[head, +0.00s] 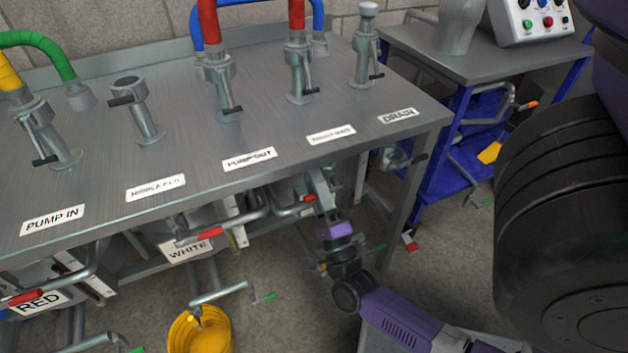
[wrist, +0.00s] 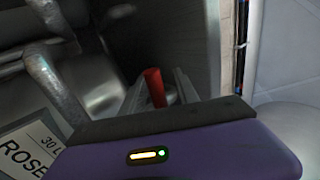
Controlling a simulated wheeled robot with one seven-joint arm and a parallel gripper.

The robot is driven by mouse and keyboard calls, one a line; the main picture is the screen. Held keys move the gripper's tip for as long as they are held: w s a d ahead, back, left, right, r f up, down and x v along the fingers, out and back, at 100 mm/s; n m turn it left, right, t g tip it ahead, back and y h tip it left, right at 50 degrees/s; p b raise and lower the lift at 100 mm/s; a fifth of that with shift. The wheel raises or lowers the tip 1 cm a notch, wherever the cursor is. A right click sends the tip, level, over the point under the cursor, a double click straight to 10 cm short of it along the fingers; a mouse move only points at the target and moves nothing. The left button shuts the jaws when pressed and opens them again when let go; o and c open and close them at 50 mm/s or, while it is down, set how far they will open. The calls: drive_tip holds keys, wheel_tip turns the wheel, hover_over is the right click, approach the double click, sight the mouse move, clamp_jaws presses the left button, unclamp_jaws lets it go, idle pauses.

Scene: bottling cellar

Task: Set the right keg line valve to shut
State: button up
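The right keg line valve has a red handle (head: 310,198) at the end of a grey pipe under the table's front edge. In the wrist view the red handle (wrist: 154,87) stands between my gripper's two fingers. A "ROSE" sign (wrist: 22,152) hangs at lower left there. My gripper (head: 322,190) is beside the handle in the head view, its fingers partly hidden under the table edge. The fingers (wrist: 160,88) look spread, with a gap at the right of the handle. I cannot tell whether either finger touches it.
The steel table (head: 200,130) with several pipe stubs and labels overhangs the valves. Left of my arm are the white line's red handle (head: 210,233) and "WHITE" sign (head: 188,250). The red line's handle (head: 25,297) is farther left. A yellow bucket (head: 200,335) stands on the floor.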

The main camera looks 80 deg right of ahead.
drive_tip(key=v, duration=0.7)
drive_tip(key=shift+s+a+f, duration=0.2)
drive_tip(key=shift+a, duration=0.05)
idle(0.3)
drive_tip(key=s+a+r+n+y, duration=0.2)
drive_tip(key=a+n+y, duration=0.7)
drive_tip(key=a+n, duration=0.4)
drive_tip(key=s+a+r+n+y, duration=0.1)
drive_tip(key=s+a+n+y, duration=0.2)
drive_tip(key=a+n+y, duration=0.95)
wheel_tip(320, 180, up, 23)
drive_tip(key=d+n+g+h+p, duration=0.1)
drive_tip(key=n+h+p, duration=0.1)
drive_tip(key=p, duration=2.1)
drive_tip(key=shift+n, duration=0.35)
drive_tip(key=shift+h, duration=0.25)
